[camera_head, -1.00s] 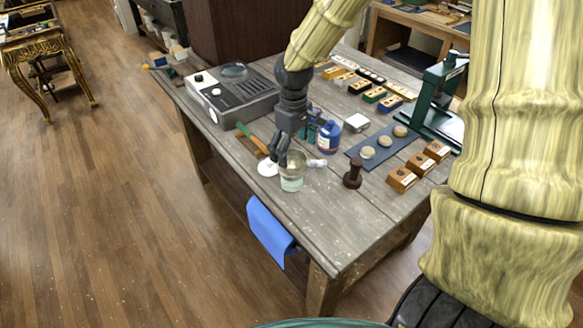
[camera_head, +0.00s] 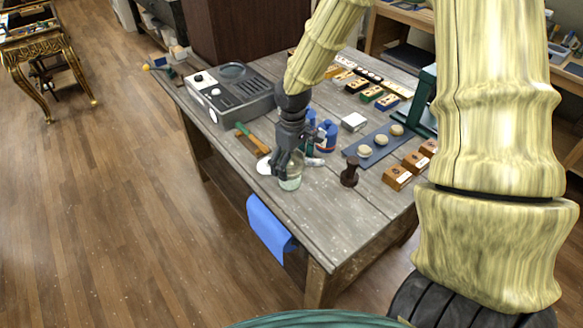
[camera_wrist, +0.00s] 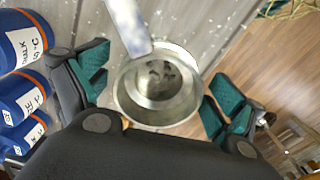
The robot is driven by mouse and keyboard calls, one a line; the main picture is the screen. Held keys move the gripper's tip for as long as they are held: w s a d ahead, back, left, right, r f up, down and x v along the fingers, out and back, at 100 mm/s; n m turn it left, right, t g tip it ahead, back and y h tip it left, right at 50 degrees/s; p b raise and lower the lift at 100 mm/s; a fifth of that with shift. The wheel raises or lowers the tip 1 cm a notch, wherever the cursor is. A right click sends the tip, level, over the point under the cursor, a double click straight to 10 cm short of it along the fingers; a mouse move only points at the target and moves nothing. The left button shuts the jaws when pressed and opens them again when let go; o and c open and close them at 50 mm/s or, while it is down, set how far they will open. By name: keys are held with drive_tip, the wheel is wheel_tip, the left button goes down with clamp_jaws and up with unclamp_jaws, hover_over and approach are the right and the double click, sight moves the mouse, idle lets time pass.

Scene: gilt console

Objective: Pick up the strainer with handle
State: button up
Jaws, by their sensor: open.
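The strainer (camera_wrist: 157,84) is a round, silvery metal bowl with a flat handle (camera_wrist: 128,25) running to the top edge of the wrist view. It lies between the fingers of my gripper (camera_wrist: 157,90), which are spread to its left and right with dark green pads. Gaps show on both sides, and nothing is gripped. In the head view my gripper (camera_head: 284,166) is down at a clear, glassy cup shape (camera_head: 291,180) near the table's front edge. The strainer's bowl is not clear there, so I cannot tell whether it rests in that shape.
Blue bottles (camera_head: 327,135) stand close behind my gripper. A white disc (camera_head: 265,167) lies just left, a dark brown stamp-like piece (camera_head: 349,172) stands right. A grey machine (camera_head: 230,92) is at the back left. The table front (camera_head: 320,225) is clear.

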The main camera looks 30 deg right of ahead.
drive_tip(key=shift+r, duration=0.1)
drive_tip(key=c, duration=1)
